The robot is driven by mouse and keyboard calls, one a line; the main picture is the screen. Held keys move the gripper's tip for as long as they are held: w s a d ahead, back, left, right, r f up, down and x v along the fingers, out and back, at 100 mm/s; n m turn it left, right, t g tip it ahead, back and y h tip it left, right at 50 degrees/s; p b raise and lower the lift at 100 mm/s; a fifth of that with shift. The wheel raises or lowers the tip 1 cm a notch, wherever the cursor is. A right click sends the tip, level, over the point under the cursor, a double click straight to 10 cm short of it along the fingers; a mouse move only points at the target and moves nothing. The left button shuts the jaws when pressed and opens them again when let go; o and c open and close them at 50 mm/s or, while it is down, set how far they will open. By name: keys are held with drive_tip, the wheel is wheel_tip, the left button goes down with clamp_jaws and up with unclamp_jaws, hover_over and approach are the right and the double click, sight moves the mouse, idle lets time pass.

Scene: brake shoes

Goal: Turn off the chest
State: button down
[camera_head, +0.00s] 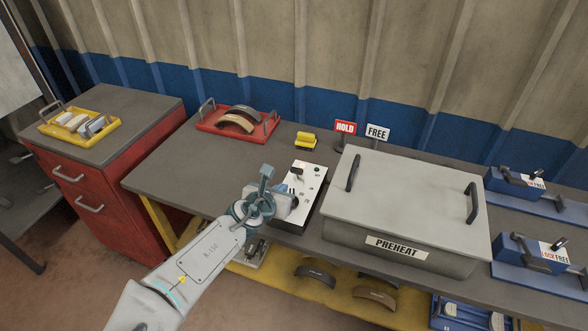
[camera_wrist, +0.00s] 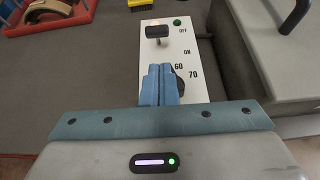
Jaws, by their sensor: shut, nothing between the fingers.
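The chest (camera_head: 400,190) is a grey lidded box labelled PREHEAT, with its lid down. A white control panel (camera_head: 312,198) lies left of it and also shows in the wrist view (camera_wrist: 150,60). The panel has a black-handled switch lever (camera_wrist: 157,31), a green lamp (camera_wrist: 177,22), OFF and ON marks, and a dark dial (camera_wrist: 180,86) by 60 and 70. The lever's handle appears level with OFF. I cannot tell if the lamp is lit. My gripper (camera_wrist: 165,68) is shut and empty, over the panel's near part, its blue fingers partly covering the dial.
A red tray (camera_head: 232,128) with brake shoes and a yellow object (camera_head: 305,141) lie behind on the bench. HOLD (camera_head: 345,128) and FREE (camera_head: 377,133) signs stand behind the chest. Blue fixtures (camera_head: 520,180) are at the right. The bench left of the panel is clear.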

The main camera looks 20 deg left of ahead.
sight(298, 174)
drive_tip(key=shift+s+a, duration=0.2)
drive_tip(key=shift+s, duration=0.05)
drive_tip(key=shift+p+x, duration=0.4)
drive_tip(key=shift+x, duration=4.6)
drive_tip(key=shift+r, duration=0.1)
